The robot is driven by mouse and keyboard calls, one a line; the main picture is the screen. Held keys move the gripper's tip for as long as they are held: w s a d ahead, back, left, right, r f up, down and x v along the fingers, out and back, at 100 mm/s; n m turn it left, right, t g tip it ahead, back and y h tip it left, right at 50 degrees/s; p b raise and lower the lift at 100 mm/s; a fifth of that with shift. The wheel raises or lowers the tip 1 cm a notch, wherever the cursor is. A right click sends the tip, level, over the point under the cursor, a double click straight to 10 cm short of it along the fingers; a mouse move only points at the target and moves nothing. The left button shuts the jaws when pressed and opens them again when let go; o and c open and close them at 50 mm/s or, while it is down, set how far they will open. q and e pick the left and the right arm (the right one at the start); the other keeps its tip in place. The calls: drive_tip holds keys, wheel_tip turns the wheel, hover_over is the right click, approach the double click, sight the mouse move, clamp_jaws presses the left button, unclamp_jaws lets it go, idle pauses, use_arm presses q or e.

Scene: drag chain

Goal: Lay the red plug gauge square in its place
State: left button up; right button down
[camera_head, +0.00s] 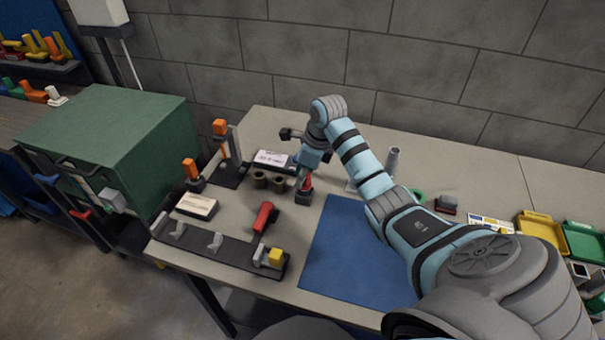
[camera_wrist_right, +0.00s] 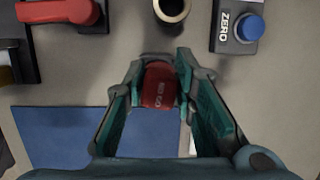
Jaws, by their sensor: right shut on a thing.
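The red plug gauge (camera_head: 308,182) is between the fingers of my right gripper (camera_head: 307,172) in the head view. In the head view a small dark block (camera_head: 304,197) shows directly below the gauge; whether the two touch, I cannot tell. My left gripper is not in view.
A red-handled piece (camera_head: 265,216) lies nearer the front, behind a dark fixture strip (camera_head: 205,246). A blue mat (camera_head: 345,255) covers the front middle. A ZERO button box (camera_wrist_right: 237,32) shows in the wrist view.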

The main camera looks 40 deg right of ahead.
drive_tip(key=shift+f+b, duration=0.9)
drive_tip(key=shift+f, duration=0.35)
idle(0.4)
drive_tip(key=c, duration=1.2)
unclamp_jaws()
drive_tip(key=shift+c, duration=0.2)
drive_tip(key=v, duration=0.7)
drive_tip(key=shift+s+r, duration=0.1)
drive_tip(key=shift+r, duration=0.2)
drive_tip(key=shift+d+f, duration=0.1)
